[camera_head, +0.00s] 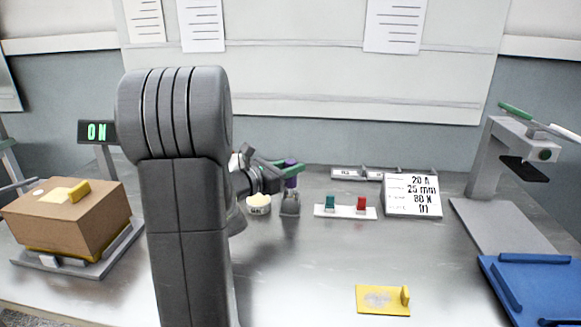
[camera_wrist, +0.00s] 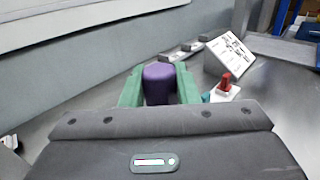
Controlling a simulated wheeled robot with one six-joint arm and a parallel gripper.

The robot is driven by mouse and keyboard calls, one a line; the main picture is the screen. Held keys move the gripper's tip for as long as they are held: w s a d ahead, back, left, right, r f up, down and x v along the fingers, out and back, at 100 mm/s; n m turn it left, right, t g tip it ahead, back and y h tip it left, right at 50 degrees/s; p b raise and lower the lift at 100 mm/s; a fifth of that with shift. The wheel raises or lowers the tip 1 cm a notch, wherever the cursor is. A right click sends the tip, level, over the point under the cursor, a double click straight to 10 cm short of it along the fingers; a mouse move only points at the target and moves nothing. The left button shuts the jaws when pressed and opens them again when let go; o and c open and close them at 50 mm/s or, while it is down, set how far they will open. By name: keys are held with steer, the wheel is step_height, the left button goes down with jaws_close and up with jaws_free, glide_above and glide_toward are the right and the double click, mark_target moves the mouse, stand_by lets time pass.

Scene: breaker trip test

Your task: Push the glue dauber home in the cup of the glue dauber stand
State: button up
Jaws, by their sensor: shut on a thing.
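The glue dauber shows as a purple handle (camera_head: 291,181) in the head view, upright above a small grey stand. I take the grey piece to be the glue dauber stand (camera_head: 290,206). My gripper (camera_head: 287,168) has green fingers at the purple handle's top. In the wrist view, the purple handle (camera_wrist: 158,82) sits between the two green fingers of my gripper (camera_wrist: 159,88), which are shut on it. The dauber's lower end is hidden, and I cannot tell how deep it sits in the cup.
A cream-topped pot (camera_head: 258,204) stands just left of the stand. A white plate with a green and a red switch (camera_head: 361,204) lies to the right, with a sign (camera_head: 411,196) beyond. A yellow plate (camera_head: 382,300) lies near the front. A cardboard box (camera_head: 68,220) is at left.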

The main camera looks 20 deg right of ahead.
steer(key=shift+f+b, duration=0.95)
steer(key=shift+f, duration=0.15)
steer(key=o, duration=1.1)
steer(key=shift+c, duration=0.2)
steer(key=shift+a, duration=0.1)
steer(key=v, duration=0.7)
steer(key=shift+a+p, duration=0.2)
steer(key=shift+p, duration=0.2)
steer(key=shift+s+d, duration=0.1)
